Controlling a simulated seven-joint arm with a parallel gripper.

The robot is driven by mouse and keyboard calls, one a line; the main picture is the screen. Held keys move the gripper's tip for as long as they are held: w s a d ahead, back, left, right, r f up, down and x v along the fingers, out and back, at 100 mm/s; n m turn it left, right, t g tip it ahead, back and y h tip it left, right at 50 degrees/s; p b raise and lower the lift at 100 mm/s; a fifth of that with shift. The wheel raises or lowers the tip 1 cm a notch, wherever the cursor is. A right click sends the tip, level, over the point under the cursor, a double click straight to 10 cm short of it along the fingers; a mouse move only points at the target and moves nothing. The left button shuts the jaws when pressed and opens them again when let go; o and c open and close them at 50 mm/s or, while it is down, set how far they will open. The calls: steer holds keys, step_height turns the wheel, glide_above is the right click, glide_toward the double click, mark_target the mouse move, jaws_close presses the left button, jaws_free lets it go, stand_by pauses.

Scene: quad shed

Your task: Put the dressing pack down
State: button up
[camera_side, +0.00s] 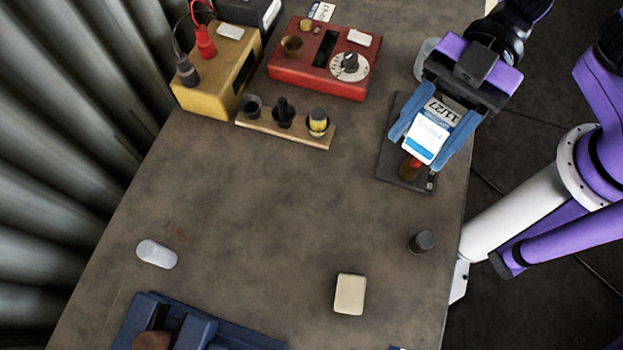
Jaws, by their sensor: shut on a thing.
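The dressing pack (426,141) is a small white packet with blue print and a label reading 11/27. My gripper (428,138) has blue fingers and is shut on the pack, one finger on each side. It holds the pack over a dark plate (392,164) at the right edge of the table. I cannot tell how high the pack is above the plate. My gripper and the pack hide part of the plate.
A red box (318,76), a yellow box (215,78) and a wooden strip with knobs (285,130) stand at the back. A dark cylinder (422,242) and cream block (350,294) are nearer. The table's middle is clear.

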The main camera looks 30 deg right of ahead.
steer(key=w+a+f, duration=0.2)
steer(key=a+f, duration=0.1)
steer(key=a, duration=0.1)
steer(key=w+a+f, duration=0.1)
steer(key=a+f, duration=0.2)
steer(key=a, duration=0.1)
steer(key=w+a+f, duration=0.2)
steer(key=a+f, duration=0.1)
steer(key=a, duration=0.1)
steer(key=shift+w+a+f, duration=0.2)
steer(key=shift+w+f, duration=0.1)
steer(key=shift+f, duration=0.05)
steer(key=shift+a+f, duration=0.1)
steer(key=shift+f, duration=1.5)
steer(key=shift+f, duration=0.15)
steer(key=o, duration=1)
